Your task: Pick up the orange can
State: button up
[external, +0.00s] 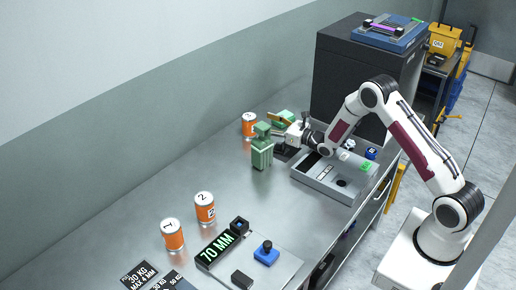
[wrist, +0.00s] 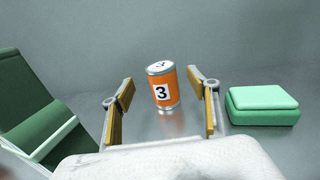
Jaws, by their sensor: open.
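An orange can (wrist: 162,87) with a silver top and a black 3 on a white label stands upright in the wrist view, framed between my open fingers. My gripper (wrist: 160,108) is open and empty, with one finger to each side of the can in the picture; the can appears to be beyond the fingertips. In the external view the same can (external: 249,124) stands near the wall, and my gripper (external: 277,121) is just to its right. Two more orange cans, marked 1 (external: 172,236) and 2 (external: 205,208), stand upright at the front left of the metal table.
A dark green object (external: 262,148) stands left of my gripper, and a light green block (wrist: 262,106) lies right of the can. A grey tray (external: 346,190) lies under my arm. A black cabinet (external: 350,75) stands behind. The middle of the table (external: 215,175) is clear.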

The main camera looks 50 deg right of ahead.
aim_at(255, 118)
jog(key=shift+w, duration=0.4)
jog(key=shift+w+a, duration=0.2)
jog(key=shift+w, duration=1.1)
jog(key=shift+w+a, duration=0.15)
jog(key=shift+w, duration=1.15)
jog(key=shift+r, duration=0.1)
jog(key=c, duration=1.5)
